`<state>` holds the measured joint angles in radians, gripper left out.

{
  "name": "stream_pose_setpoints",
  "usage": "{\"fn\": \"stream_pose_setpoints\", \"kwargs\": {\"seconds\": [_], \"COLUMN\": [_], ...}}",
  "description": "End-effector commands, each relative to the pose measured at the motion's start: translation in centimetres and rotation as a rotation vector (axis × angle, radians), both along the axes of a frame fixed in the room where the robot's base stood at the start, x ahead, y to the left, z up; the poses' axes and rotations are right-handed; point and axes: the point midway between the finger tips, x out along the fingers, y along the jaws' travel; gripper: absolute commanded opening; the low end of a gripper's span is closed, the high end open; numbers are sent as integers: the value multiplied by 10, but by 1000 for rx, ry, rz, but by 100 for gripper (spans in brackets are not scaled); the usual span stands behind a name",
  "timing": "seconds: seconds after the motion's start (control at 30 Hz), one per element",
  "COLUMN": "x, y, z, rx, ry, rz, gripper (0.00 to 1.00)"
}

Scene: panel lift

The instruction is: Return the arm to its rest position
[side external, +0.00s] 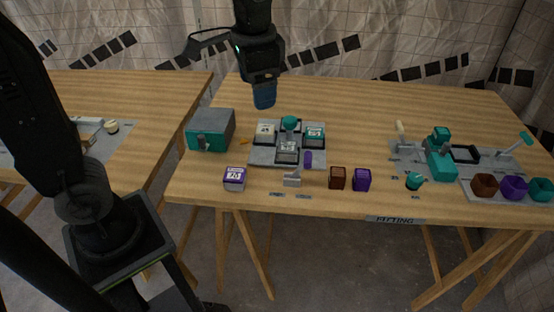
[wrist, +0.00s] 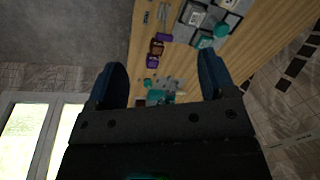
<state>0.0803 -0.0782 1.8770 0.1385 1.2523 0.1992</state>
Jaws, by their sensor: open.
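My gripper (side external: 264,96) is in the air above the back of the wooden table (side external: 350,105), in the side external view. Its blue fingertips point down and hold nothing that I can see. In the wrist view my gripper (wrist: 163,85) has its two dark blue fingers wide apart, with the table and its objects far beyond them. A grey panel (side external: 262,157) with a teal knob (side external: 290,122) and several square tiles lies on the table, below and slightly right of my gripper, well apart from it.
A grey and teal box (side external: 210,130) stands left of the panel. A purple and white cube (side external: 234,178), a brown block (side external: 337,178) and a purple block (side external: 362,180) stand along the front. A teal fixture (side external: 440,160) and coloured cups (side external: 513,187) are at the right. The table's back is clear.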

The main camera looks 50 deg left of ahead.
Motion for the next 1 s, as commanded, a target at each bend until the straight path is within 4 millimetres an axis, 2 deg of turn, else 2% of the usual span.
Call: {"fn": "stream_pose_setpoints", "kwargs": {"seconds": [0.03, 0.2, 0.4, 0.6, 1.0], "x": [-19, -69, -112, -128, -129], "y": [2, 4, 4, 4, 4], "z": [4, 1, -16, -26, -28], "rx": [-23, -99, -177, -212, -214], "ry": [-50, -202, -343, -403, -405], "rz": [30, 131, 229, 272, 276], "gripper": [77, 77, 77, 77, 77]}}
